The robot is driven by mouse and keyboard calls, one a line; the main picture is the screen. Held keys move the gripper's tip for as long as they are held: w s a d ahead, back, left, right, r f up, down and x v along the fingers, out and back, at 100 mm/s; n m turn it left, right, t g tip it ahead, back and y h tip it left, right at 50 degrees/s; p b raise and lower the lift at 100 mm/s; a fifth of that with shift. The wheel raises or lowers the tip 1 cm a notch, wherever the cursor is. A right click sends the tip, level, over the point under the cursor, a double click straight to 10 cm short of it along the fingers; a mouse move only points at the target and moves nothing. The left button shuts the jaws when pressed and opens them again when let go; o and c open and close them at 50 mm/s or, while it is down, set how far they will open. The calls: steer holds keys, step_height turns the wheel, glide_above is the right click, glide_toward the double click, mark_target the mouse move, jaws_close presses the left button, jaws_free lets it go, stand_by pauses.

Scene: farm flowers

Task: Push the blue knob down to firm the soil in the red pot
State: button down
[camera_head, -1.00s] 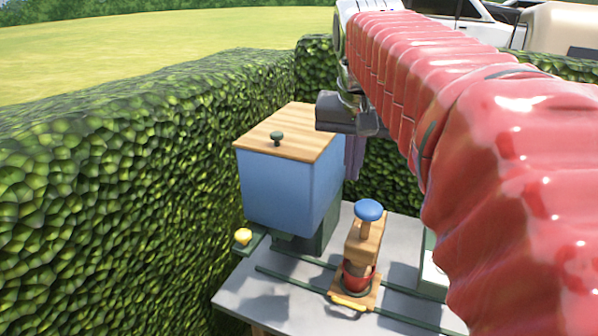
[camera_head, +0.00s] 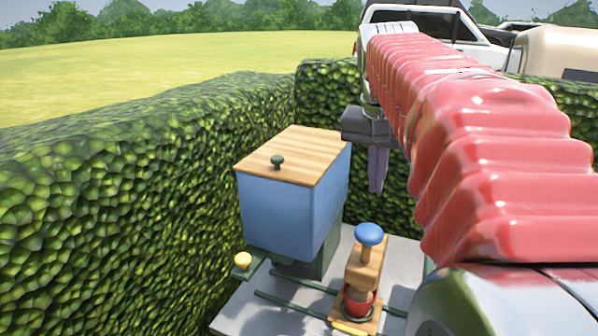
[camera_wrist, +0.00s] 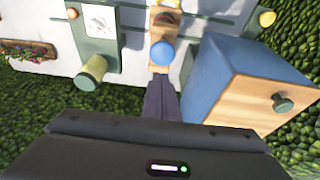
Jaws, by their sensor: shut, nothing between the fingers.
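The blue knob (camera_head: 369,234) tops a wooden press on the grey table (camera_head: 240,318). The red pot (camera_head: 358,303) sits under it in the wooden frame. The knob stands raised above the frame. In the wrist view the blue knob (camera_wrist: 162,53) is just beyond the fingertips of my gripper (camera_wrist: 158,80). In the head view my gripper (camera_head: 377,188) hangs pointing down, above and behind the knob, apart from it. Its fingers are shut and empty. The soil inside the pot cannot be made out.
A blue bin with a wooden lid (camera_head: 292,156) stands left of the press. A yellow knob (camera_head: 243,260) is at its lower left. A green cylinder (camera_wrist: 92,72) and a flower planter (camera_wrist: 28,50) show in the wrist view. Hedges (camera_head: 130,190) border the table.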

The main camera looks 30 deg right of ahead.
glide_toward(370, 234)
steer(key=d+f, duration=0.1)
steer(key=w+f, duration=0.1)
steer(key=f, duration=0.1)
steer(key=w+d+f, duration=0.1)
steer(key=shift+d+f, duration=0.3)
steer(key=shift+f, duration=0.7)
step_height(370, 234, down, 5)
steer(key=shift+r, duration=0.15)
steer(key=shift+f, duration=0.35)
steer(key=shift+a, duration=0.1)
